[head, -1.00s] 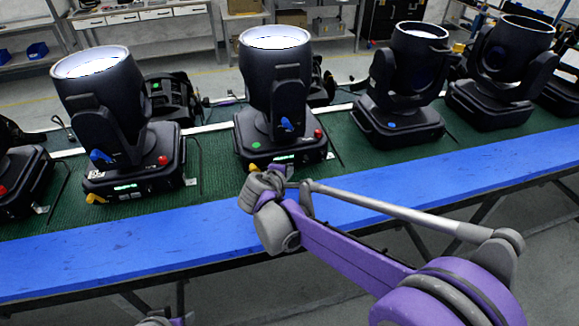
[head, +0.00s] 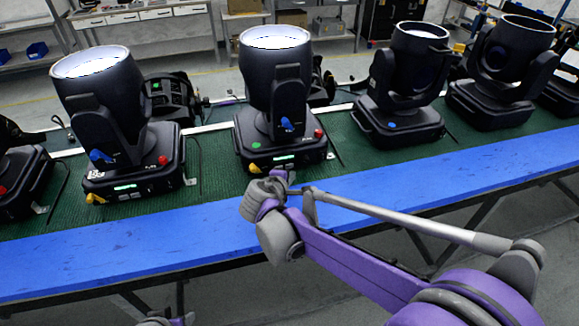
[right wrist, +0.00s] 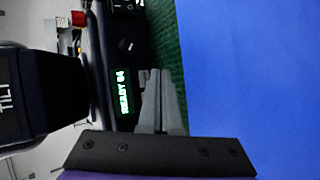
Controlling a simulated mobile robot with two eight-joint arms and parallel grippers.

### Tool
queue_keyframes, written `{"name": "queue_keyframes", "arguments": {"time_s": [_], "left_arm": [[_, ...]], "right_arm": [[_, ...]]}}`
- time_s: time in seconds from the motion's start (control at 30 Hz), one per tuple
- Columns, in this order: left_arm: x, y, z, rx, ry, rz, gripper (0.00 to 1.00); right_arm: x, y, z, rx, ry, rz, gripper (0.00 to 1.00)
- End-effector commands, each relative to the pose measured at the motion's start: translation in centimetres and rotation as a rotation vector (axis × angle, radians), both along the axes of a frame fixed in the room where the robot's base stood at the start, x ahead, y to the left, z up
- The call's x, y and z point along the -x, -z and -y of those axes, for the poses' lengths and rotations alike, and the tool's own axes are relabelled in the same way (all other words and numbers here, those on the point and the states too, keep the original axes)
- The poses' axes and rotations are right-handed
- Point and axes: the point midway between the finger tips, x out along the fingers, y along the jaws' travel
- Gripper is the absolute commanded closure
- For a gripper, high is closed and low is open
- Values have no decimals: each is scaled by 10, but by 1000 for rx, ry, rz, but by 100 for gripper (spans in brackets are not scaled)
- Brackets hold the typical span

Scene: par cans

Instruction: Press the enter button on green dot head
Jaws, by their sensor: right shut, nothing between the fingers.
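The green dot head (head: 275,90) is a black moving light with a lit lens and a green dot on its base, standing upright near the middle. Its base front has a small lit display, which reads "READY 04" in the right wrist view (right wrist: 123,92). Small buttons (right wrist: 143,78) show beside that display, partly hidden by my fingers; I cannot read which is enter. My right gripper (head: 284,177) is shut and empty at the front of this base. Its closed fingertips (right wrist: 159,72) are close to the buttons; contact cannot be told.
A head with a blue dot (head: 400,90) stands to the right, and another lit head (head: 105,105) to the left. They stand on a green mat (head: 215,160) with a clear blue board (head: 400,185) along the front. A red knob (right wrist: 78,19) projects from the base.

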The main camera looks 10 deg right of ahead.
Motion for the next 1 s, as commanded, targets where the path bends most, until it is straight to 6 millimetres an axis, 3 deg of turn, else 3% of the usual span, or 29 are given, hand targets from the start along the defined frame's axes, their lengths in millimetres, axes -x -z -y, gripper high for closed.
{"name": "queue_keyframes", "arguments": {"time_s": [0.43, 1.0], "left_arm": [[0, -1, 0, 0, 0, 1, 50], [0, -1, 0, 0, 0, 0, 50]], "right_arm": [[42, 0, 1, 0, 0, 0, 100], [45, 0, 2, 0, 0, 0, 100]]}}
